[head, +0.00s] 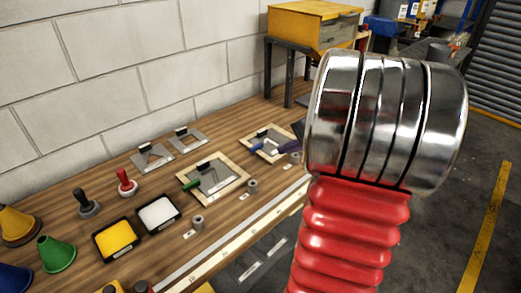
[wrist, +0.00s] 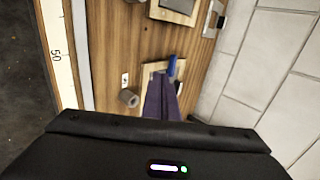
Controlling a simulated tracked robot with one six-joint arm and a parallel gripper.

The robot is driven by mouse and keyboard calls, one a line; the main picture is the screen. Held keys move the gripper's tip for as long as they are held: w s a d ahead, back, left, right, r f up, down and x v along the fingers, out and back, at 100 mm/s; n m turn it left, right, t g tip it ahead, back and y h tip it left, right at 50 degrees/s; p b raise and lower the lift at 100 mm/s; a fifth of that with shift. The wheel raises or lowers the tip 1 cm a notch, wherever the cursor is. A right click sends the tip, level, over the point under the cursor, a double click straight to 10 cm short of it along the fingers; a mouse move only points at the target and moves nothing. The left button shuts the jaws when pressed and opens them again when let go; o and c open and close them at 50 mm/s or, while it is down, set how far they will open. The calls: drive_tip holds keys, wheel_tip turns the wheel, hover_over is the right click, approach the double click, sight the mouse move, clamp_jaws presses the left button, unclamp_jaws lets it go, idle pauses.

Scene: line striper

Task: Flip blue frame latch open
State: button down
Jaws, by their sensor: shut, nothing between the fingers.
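The blue latch (head: 257,147) lies on a small wooden-edged frame (head: 251,136) with a grey plate, toward the back of the bench. In the wrist view the blue latch (wrist: 172,65) shows just beyond my fingertips. My gripper (head: 277,149) has dark purple fingers, shut and empty, low over the frame's right side. It also shows in the wrist view (wrist: 166,78), where the fingers cover much of the frame (wrist: 148,70). I cannot tell whether the fingertips touch the latch. My red and metal arm hides the area to the right.
A similar frame with a green latch (head: 192,184) lies nearer on the wooden bench (head: 140,208). Small grey cylinders (head: 252,187) stand along the front, one beside my gripper in the wrist view (wrist: 128,97). A block wall (head: 120,70) runs behind.

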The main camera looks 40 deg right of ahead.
approach(254, 152)
drive_tip(key=f, duration=0.3)
drive_tip(key=shift+w+f, duration=0.25)
drive_tip(key=shift+f, duration=0.15)
drive_tip(key=shift+w+d+r, duration=0.1)
drive_tip(key=shift+w, duration=1.65)
